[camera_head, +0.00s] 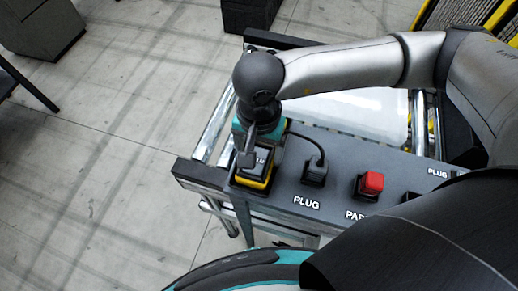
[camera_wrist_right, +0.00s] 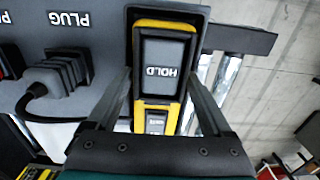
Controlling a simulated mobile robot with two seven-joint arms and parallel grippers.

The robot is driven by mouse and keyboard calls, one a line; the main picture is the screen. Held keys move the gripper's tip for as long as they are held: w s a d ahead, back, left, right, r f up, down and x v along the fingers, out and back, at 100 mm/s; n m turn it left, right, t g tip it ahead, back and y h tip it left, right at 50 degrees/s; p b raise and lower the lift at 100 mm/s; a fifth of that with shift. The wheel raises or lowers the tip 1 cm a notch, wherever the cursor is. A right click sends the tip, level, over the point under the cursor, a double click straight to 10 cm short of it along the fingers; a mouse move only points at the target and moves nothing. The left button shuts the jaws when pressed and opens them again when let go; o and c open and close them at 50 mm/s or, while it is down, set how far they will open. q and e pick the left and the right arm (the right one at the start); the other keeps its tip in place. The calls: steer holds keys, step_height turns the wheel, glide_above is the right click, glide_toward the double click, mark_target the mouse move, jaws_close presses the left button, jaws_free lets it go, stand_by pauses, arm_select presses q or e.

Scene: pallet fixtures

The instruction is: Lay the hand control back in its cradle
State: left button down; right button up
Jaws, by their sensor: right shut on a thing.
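The hand control (camera_head: 254,178) is a yellow and black box at the left end of the dark panel. In the right wrist view the hand control (camera_wrist_right: 142,104) shows a large key marked HOLD and a smaller key. My right gripper (camera_head: 252,148) is shut on it from above, with one finger on each side in the wrist view (camera_wrist_right: 160,82). The cradle (camera_wrist_right: 189,11) shows as a dark rim around the control's far end. The control lies over or in it; I cannot tell whether it is fully seated. My left gripper is not in view.
Beside the control are a black plug (camera_head: 315,171) with a cable, labelled PLUG, and a red block (camera_head: 370,185) above a label starting PAD. A pale sheet-like load (camera_head: 355,110) lies on rollers behind the panel. Open floor (camera_head: 100,140) lies to the left.

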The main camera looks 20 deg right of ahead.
mark_target(259, 153)
steer(key=shift+s+f+b, duration=0.15)
steer(key=shift+f+b, duration=0.25)
steer(key=shift+f, duration=0.05)
steer(key=o, duration=1.6)
steer(key=shift+f, duration=0.15)
steer(key=shift+c, duration=0.2)
steer(key=shift+r+p, duration=0.35)
steer(key=shift+p, duration=0.05)
step_height(259, 153, up, 13)
steer(key=shift+f, duration=0.1)
